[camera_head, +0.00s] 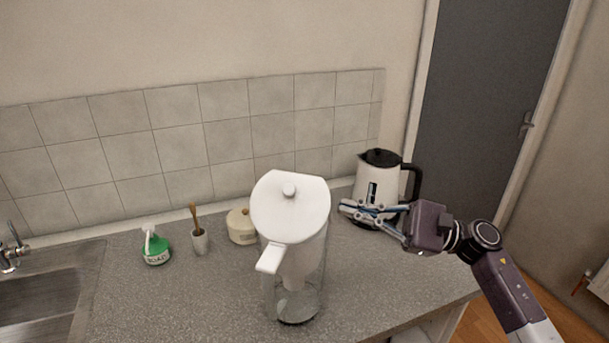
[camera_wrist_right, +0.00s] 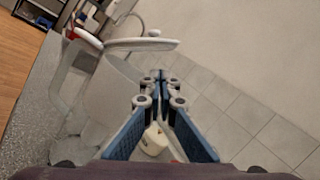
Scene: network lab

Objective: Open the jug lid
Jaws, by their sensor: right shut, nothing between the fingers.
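The jug stands upright on the counter, with a clear body (camera_head: 297,297) and a white handle (camera_head: 270,259) toward the front left. Its round white lid (camera_head: 293,214) with a small knob is tilted up. In the wrist view the lid (camera_wrist_right: 140,45) slants away from the rim and is raised on the side away from the handle (camera_wrist_right: 62,95). My right gripper (camera_head: 343,206) is shut and empty, just right of the jug and apart from the lid. Its fingertips (camera_wrist_right: 160,77) also show in the wrist view. My left gripper is not in view.
A white and black kettle (camera_head: 378,162) stands behind my right gripper. A cream pot (camera_head: 241,227), a cup with a brush (camera_head: 200,242) and a green bottle (camera_head: 156,250) stand left of the jug. The sink (camera_head: 45,275) is at far left. The front right counter (camera_head: 400,280) is clear.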

